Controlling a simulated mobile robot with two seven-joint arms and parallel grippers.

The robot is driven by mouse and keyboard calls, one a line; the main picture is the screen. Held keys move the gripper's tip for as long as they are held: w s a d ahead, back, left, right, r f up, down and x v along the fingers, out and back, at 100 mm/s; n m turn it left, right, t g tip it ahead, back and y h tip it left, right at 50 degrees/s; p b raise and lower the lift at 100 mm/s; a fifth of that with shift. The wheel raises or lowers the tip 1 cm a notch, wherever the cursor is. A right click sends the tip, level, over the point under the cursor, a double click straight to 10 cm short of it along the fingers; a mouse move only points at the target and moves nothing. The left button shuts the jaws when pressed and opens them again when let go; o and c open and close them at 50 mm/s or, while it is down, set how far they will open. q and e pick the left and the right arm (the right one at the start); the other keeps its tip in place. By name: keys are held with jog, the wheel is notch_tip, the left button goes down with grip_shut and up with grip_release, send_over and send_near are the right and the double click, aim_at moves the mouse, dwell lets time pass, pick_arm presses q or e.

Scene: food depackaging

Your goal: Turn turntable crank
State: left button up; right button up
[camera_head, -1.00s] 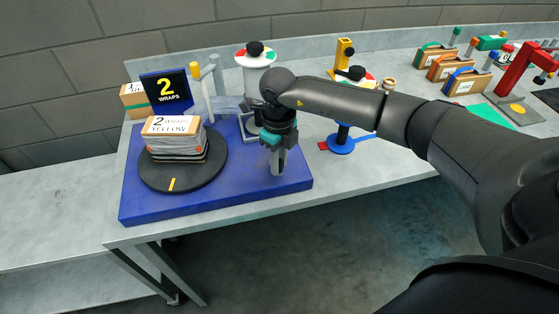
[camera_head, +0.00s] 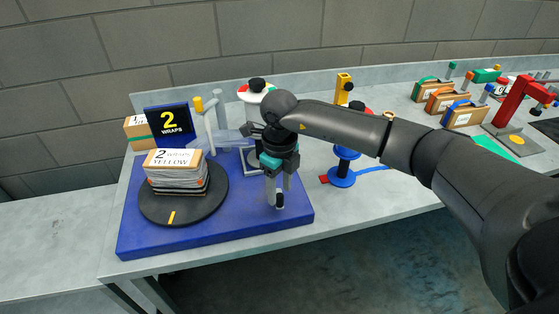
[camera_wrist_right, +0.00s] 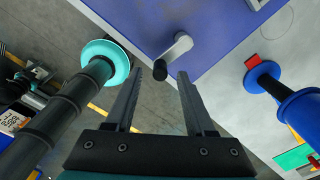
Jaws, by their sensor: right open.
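The blue turntable base (camera_head: 235,226) stands on the grey table. Its dark round plate (camera_head: 200,212) carries a wrapped stack with a box (camera_head: 173,172) labelled "2 wraps yellow". The crank shows in the right wrist view as a grey arm (camera_wrist_right: 181,46) with a black knob (camera_wrist_right: 160,70); the knob also shows in the head view (camera_head: 280,201). My right gripper (camera_head: 278,195) points down over the crank, open. In the wrist view its two fingers (camera_wrist_right: 160,88) lie on either side of the knob, apart from it. My left gripper is out of view.
A sign (camera_head: 170,122) reading "2 wraps" stands behind the plate, beside a grey post (camera_head: 206,128). A blue spool stand (camera_head: 341,176) is to the right of the base. Boxes (camera_head: 467,110) and a red press (camera_head: 511,98) stand farther right.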

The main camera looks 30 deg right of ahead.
notch_tip(320, 180, up, 12)
jog(key=b, duration=0.1)
jog(key=shift+r, duration=0.2)
dwell(0.3)
